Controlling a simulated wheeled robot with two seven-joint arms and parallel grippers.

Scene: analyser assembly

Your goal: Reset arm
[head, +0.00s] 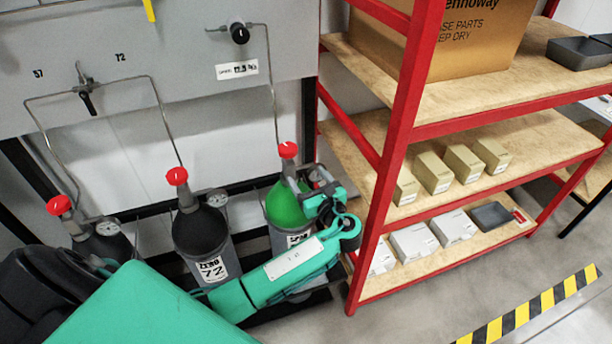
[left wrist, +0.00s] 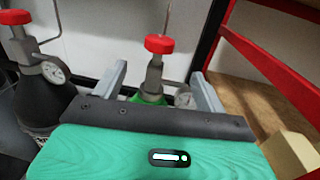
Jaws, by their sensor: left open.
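My left arm comes in from the lower left in the head view, and its gripper (head: 305,183) is at the green-topped gas cylinder (head: 283,206). In the left wrist view the two grey fingers of the left gripper (left wrist: 156,85) stand wide apart. The red valve knob (left wrist: 160,44) and grey valve of that cylinder show between and beyond them. I cannot tell whether the fingers touch the valve. The knob also shows in the head view (head: 288,150). My right gripper is not in view.
Two dark cylinders (head: 201,231) (head: 105,245) with red knobs stand to the left, piped to a grey wall panel (head: 150,50). A red-framed shelf (head: 399,130) with boxes stands close on the right. Open floor (head: 420,300) lies at the lower right, with a striped tape (head: 530,308).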

